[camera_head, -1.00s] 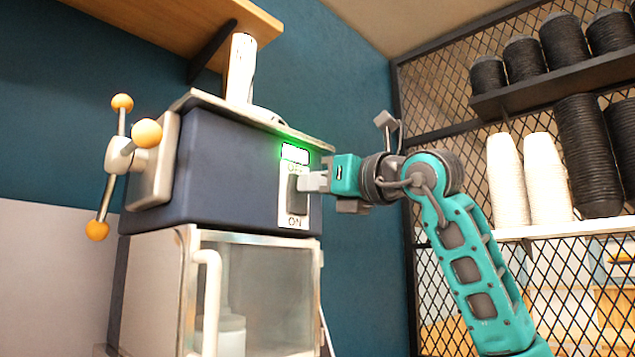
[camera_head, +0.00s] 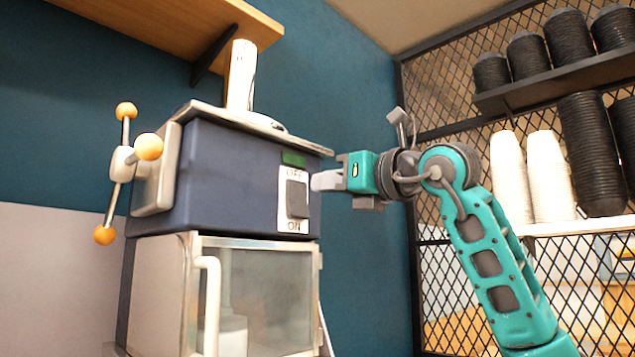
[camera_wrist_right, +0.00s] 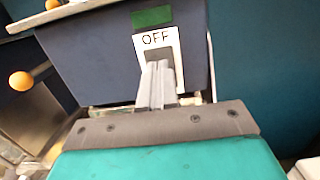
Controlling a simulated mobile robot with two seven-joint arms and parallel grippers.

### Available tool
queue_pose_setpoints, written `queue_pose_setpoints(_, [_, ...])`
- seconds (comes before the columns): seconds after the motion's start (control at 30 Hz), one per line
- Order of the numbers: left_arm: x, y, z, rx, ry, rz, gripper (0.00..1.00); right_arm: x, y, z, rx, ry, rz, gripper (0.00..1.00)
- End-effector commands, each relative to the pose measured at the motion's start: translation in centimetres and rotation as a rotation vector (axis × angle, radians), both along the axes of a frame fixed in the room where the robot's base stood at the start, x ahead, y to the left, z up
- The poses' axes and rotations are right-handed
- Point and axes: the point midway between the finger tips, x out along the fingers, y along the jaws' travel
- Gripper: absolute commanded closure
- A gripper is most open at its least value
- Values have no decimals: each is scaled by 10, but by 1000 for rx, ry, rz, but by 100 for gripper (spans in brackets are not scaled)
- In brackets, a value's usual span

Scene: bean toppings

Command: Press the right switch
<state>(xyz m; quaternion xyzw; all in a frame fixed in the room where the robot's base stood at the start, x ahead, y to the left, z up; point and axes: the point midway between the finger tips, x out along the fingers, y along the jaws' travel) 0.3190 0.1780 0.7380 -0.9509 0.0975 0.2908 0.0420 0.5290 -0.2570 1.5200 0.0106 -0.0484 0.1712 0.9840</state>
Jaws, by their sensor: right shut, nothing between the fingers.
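The switch (camera_head: 297,199) is a grey rocker on a white plate marked OFF above and ON below, on the front of a dark blue machine (camera_head: 225,185). The indicator (camera_head: 293,158) above it is dark green and unlit. My right gripper (camera_head: 318,182) is shut and empty, its fingertips just right of the switch, with a small gap apparent in the head view. In the right wrist view the shut fingers (camera_wrist_right: 158,75) point at the switch plate (camera_wrist_right: 156,42) and hide most of the rocker. My left gripper is not in view.
Left of the switch, the machine has a handle with orange balls (camera_head: 148,147). Below is a clear-doored cabinet (camera_head: 265,290). A wooden shelf (camera_head: 200,18) hangs above. Stacked white cups (camera_head: 548,180) and black cups (camera_head: 590,150) stand on racks at right.

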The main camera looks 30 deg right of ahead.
Motion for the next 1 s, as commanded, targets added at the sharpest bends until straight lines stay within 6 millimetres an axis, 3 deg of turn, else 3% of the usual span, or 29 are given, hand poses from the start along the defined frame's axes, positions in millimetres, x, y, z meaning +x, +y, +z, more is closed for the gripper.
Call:
queue_pose_setpoints(0.07, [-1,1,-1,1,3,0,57,-7,-9,2,2,-2,-1,100])
queue_pose_setpoints(0.3, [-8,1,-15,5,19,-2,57,-61,-27,10,1,-4,-1,100])
queue_pose_setpoints(0.5, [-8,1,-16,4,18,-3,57,-87,-36,14,1,-1,1,100])
queue_pose_setpoints(1.0, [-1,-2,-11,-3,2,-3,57,-94,-39,15,1,0,1,100])
